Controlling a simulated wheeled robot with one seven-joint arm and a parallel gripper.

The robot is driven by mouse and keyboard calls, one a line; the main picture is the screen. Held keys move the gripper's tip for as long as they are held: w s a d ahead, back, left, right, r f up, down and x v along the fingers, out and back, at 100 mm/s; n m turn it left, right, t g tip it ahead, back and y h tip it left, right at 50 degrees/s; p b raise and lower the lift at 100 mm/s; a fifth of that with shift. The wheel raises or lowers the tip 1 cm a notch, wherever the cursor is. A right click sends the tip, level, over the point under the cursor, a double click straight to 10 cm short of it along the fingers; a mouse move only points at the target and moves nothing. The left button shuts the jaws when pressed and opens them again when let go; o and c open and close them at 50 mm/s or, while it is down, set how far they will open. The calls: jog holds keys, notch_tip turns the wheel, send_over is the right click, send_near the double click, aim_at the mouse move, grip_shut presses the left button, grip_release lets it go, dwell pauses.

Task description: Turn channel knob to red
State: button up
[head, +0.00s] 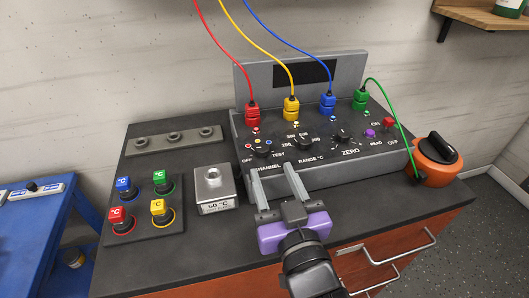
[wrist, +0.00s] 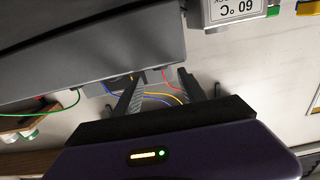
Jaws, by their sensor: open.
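The grey console (head: 355,172) stands at the back of the dark bench. Its black channel knob (head: 263,151) is at the left of the sloping panel, with OFF, TEST and small coloured marks around it. Which mark its pointer faces is too small to tell. My gripper (head: 270,171) is open and empty in front of the console's left part, its two grey fingers apart near the CHANNEL label, just on the near side of the knob. In the wrist view my gripper (wrist: 161,76) shows spread fingers with coloured cables beyond them; the knob is not visible there.
The range knob (head: 305,143) and zero knob (head: 343,138) are to the right. Red, yellow, blue and green (head: 390,103) cables rise from the console's plugs. A 60 °C metal block (head: 214,190) and several coloured °C plugs stand left. An orange pot (head: 435,166) is at right.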

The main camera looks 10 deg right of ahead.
aim_at(264, 153)
jog(key=w, duration=0.7)
jog(key=shift+a+p, duration=0.1)
jog(key=shift+p, duration=0.2)
grip_shut()
